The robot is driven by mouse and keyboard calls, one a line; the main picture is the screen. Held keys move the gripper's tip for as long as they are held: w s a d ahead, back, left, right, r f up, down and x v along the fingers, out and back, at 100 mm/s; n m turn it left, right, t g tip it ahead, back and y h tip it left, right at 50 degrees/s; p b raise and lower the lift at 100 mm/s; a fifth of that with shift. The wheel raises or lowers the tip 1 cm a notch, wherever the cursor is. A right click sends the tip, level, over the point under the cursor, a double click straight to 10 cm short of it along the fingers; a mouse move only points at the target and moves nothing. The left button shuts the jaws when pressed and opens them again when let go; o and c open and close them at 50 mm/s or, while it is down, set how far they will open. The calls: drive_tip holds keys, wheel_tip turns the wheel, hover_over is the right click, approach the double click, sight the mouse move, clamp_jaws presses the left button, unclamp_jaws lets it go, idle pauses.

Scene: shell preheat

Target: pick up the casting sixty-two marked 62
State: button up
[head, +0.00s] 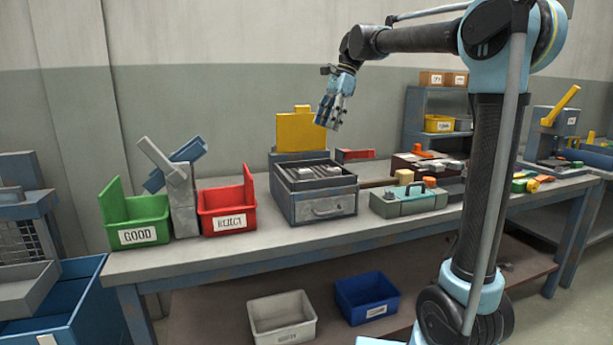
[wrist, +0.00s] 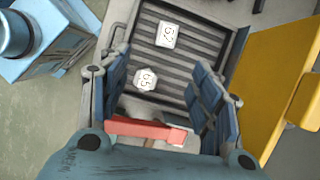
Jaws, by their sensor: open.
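The casting marked 62 (wrist: 166,35) is a small pale square block with dark digits. It lies on the ribbed bed of the grey heater box (wrist: 208,35), toward the top of the wrist view. In the head view it appears to be the left pale block (head: 304,172) on the box (head: 322,200). A second pale casting (wrist: 146,79), six-sided and seemingly marked 65, lies lower, between my fingers in the picture. My gripper (head: 331,113) is open and empty, well above the box. Its fingers (wrist: 162,78) spread either side of the bed in the wrist view.
The box's yellow lid (head: 298,132) stands raised behind it, and a red handle (head: 355,155) sticks out at the right. The red bin (head: 227,212) and green bin (head: 138,222) stand left. A grey-green case (head: 408,200) is right. The bench front strip is clear.

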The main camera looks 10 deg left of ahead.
drive_tip(key=a, duration=0.1)
approach(304, 171)
drive_tip(key=x, duration=0.8)
drive_tip(key=shift+w+a+f, duration=0.15)
drive_tip(key=shift+a+f, duration=0.05)
drive_tip(key=shift+f, duration=0.2)
drive_tip(key=c, duration=1.2)
